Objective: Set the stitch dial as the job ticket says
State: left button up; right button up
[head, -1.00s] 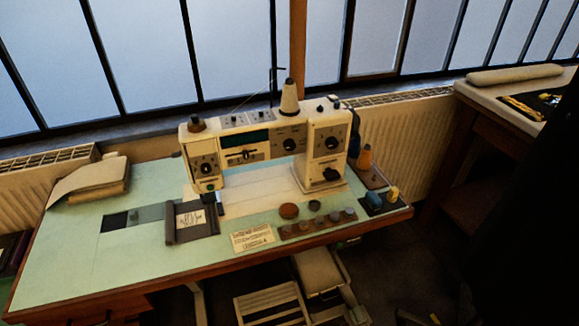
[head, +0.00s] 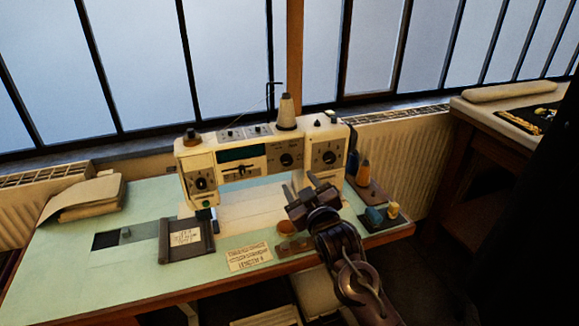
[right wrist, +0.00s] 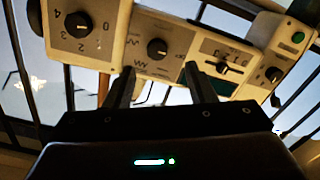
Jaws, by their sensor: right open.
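The cream sewing machine (head: 240,165) stands on the pale green table. A dark dial with zigzag marks beside it, the stitch dial by its look, is on the front panel (head: 287,159); it also shows in the right wrist view (right wrist: 157,48). A numbered dial (right wrist: 78,24) is on the pillar (head: 329,157). My right gripper (head: 299,186) is open and empty, in front of the machine near the pillar, apart from the dials. A cream printed card (head: 248,256) and a framed handwritten card (head: 184,238) lie in front; their writing is too small to read. My left gripper is out of view.
A thread cone (head: 286,112) stands on top of the machine. Thread spools (head: 362,172) stand at its right, and a small dark tray (head: 385,220) holds blue and yellow items. Folded fabric (head: 83,197) lies at the back left. The table's left front is clear.

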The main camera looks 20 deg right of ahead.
aim_at(287, 161)
jog(key=w, duration=0.8)
jog(key=shift+w+r+p, duration=0.1)
jog(key=shift+r+p, duration=0.25)
jog(key=shift+r, duration=0.05)
jog(key=c, duration=1)
